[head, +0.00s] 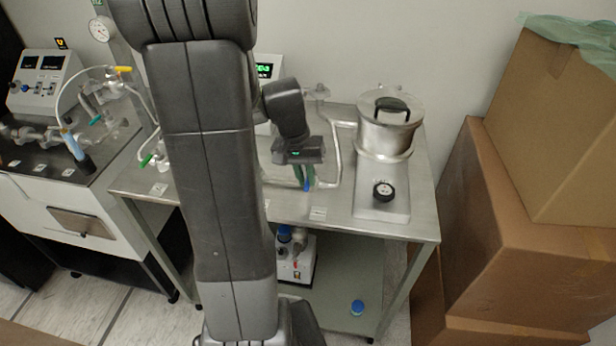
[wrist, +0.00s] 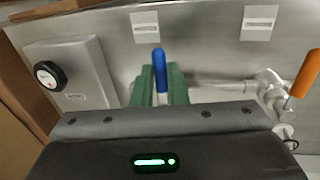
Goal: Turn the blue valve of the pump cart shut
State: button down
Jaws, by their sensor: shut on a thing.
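The blue valve handle (wrist: 159,68) stands between the green fingers of my gripper (wrist: 161,88) in the wrist view. My gripper is shut on it. The handle points up the picture, across the line of the metal pipe (wrist: 225,90) on the right. The fingers and gripper body hide the valve body. In the head view, my gripper (head: 304,178) reaches down over the top of the steel cart (head: 285,207), and a bit of the blue handle (head: 307,186) shows at the fingertips.
A steel pot with a black-handled lid (head: 388,125) and a base with a black dial (head: 383,191) stand at the right. An orange handle (wrist: 306,73) is close at the right in the wrist view. Cardboard boxes (head: 500,230) crowd the cart's right side. Glassware stands left.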

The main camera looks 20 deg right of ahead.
jog(key=c, duration=1.4)
grip_release()
jog(key=shift+c, duration=0.2)
notch_tip(320, 180, up, 14)
jog(key=w+a, duration=0.1)
jog(key=a, duration=0.1)
jog(key=shift+w+a+f, duration=0.15)
jog(key=shift+w+f, duration=0.05)
jog(key=shift+w, duration=0.05)
jog(key=f, duration=0.4)
jog(key=s+d+f, duration=0.1)
jog(key=f, duration=0.4)
jog(key=d+f, duration=0.1)
jog(key=f, duration=0.3)
jog(key=shift+s+d+f, duration=0.2)
jog(key=shift+s+f, duration=0.05)
jog(key=shift+f, duration=0.15)
jog(key=shift+s+d+r+n, duration=0.1)
jog(key=shift+d+n, duration=0.1)
jog(key=shift+n, duration=0.3)
